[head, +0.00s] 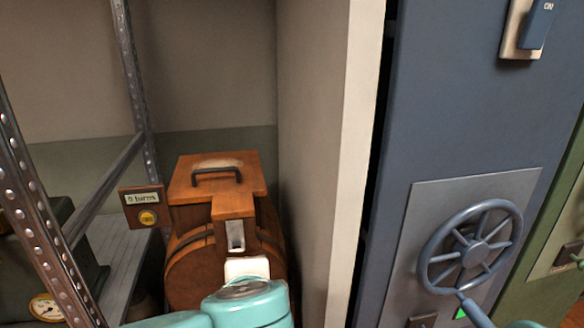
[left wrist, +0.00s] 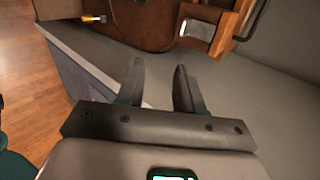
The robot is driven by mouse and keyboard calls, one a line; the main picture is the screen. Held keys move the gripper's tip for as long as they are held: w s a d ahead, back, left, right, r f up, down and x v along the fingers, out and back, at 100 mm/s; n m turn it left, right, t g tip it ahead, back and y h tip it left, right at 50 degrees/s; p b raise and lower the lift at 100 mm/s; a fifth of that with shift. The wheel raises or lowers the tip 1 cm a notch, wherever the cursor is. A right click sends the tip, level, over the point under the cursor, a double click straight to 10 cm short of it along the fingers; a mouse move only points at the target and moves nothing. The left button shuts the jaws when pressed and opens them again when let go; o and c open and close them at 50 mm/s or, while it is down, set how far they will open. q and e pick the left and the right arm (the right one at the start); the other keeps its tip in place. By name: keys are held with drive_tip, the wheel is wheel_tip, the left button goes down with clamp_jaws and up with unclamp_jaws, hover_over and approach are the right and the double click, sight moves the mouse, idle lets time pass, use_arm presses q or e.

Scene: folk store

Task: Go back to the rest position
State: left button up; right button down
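My left gripper (left wrist: 158,88) is open and empty in the left wrist view, with a clear gap between its two dark fingers. In the head view my teal left arm comes up from the bottom edge, in front of a brown wooden barrel-like container (head: 185,265). The arm hides this gripper's fingers there. The container also shows at the top of the left wrist view (left wrist: 135,22), beyond the fingertips. My right gripper is not in view.
A metal shelf frame (head: 135,85) stands left. A pale partition (head: 318,150) separates it from a blue cabinet (head: 450,130) with a handwheel (head: 472,250). Wooden floor (left wrist: 25,85) lies left in the wrist view.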

use_arm(q)
wheel_tip(320, 180, down, 20)
drive_tip(key=s+d+n+g+h+p, duration=0.2)
drive_tip(key=n+g+h+p, duration=0.15)
drive_tip(key=g, duration=0.35)
drive_tip(key=s+a+f+n+g+h+p, duration=0.1)
drive_tip(key=s+a+f+n+p, duration=0.1)
drive_tip(key=s+f+n, duration=0.4)
drive_tip(key=s+a+f+n+g+h+p, duration=0.1)
drive_tip(key=s+a+f+n+h+p, duration=0.1)
drive_tip(key=s+f+n, duration=0.4)
wheel_tip(320, 180, down, 6)
drive_tip(key=shift+a+r+n+g+p, duration=0.1)
drive_tip(key=shift+a+n+g+p, duration=0.3)
drive_tip(key=shift+n+p, duration=0.5)
